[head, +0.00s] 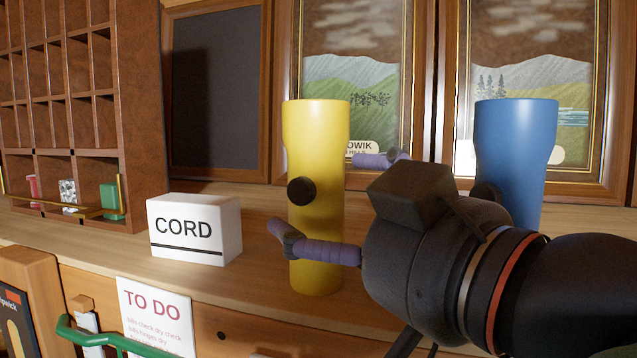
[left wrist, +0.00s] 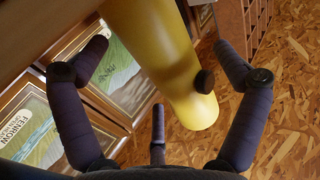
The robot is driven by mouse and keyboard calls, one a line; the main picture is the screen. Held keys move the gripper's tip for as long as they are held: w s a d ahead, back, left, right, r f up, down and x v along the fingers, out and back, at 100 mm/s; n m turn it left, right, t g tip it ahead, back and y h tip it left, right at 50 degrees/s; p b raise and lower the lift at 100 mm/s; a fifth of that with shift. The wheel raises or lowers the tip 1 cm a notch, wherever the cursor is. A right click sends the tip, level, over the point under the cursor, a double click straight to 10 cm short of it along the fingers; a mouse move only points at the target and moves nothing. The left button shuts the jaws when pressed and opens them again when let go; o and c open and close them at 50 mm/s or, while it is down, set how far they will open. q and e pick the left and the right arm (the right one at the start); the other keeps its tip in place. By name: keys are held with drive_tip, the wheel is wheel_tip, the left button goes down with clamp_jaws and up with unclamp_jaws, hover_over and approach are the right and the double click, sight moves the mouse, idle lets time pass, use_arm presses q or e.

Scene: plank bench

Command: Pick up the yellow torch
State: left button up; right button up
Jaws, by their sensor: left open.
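The yellow torch (head: 318,130) stands upright on the plank bench, its wider end up and a round black button on its side. My left gripper (head: 318,195) is open around it. In the head view one finger crosses in front of its lower body, and another shows by its right edge. In the left wrist view the yellow torch (left wrist: 150,45) lies between the spread fingers of the left gripper (left wrist: 160,60). I cannot tell if any finger touches it. My right gripper is not in view.
A blue torch-like object (head: 515,140) stands right of my gripper, partly hidden by it. A white CORD block (head: 195,228) stands left of the yellow torch. A compartment rack (head: 85,130) is at the left. Framed pictures (head: 350,80) stand behind.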

sight(339, 214)
use_arm(q)
drive_tip(key=x, duration=0.2)
drive_tip(key=shift+w+a+r, duration=0.1)
drive_tip(key=shift+w+a, duration=0.1)
drive_tip(key=shift+a, duration=0.05)
drive_tip(key=shift+w, duration=0.45)
drive_tip(key=shift+s+d, duration=0.1)
drive_tip(key=shift+s, duration=0.1)
drive_tip(key=shift+c, duration=0.6)
drive_tip(key=c, duration=1.4)
drive_tip(key=shift+r, duration=0.1)
